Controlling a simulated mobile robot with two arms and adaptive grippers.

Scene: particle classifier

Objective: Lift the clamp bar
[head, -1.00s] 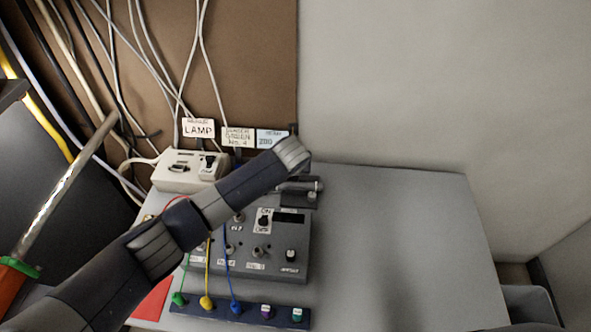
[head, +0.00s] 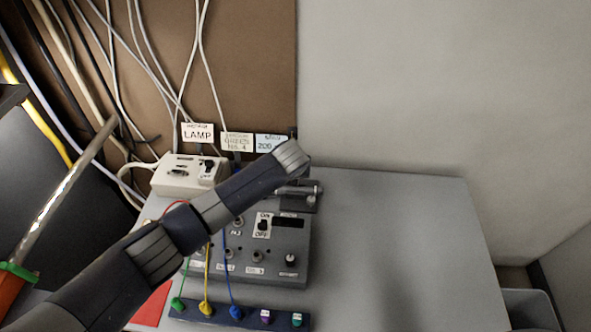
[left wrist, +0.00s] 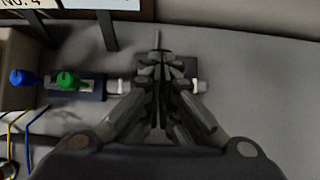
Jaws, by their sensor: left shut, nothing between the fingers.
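In the left wrist view, a pale bar (left wrist: 119,87) runs sideways behind my left gripper's fingers, in front of or on a dark plate. Its other end (left wrist: 198,87) shows right of the fingers; this looks like the clamp bar. My left gripper (left wrist: 158,64) is shut and empty, centred over the bar's middle, which it hides. Whether the fingers touch the bar I cannot tell. In the head view, a small dark fixture with a metal cylinder (head: 300,190) shows just below my left wrist, partly covered by it. My right gripper is in neither view.
A grey control box (head: 280,262) with switches stands below my left arm. A terminal strip (head: 250,316) with coloured plugs lies in front of it. A pale box (head: 170,176) stands behind left. Blue and green knobs (left wrist: 67,80) sit left of the fingers. The table's right side (head: 400,240) is clear.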

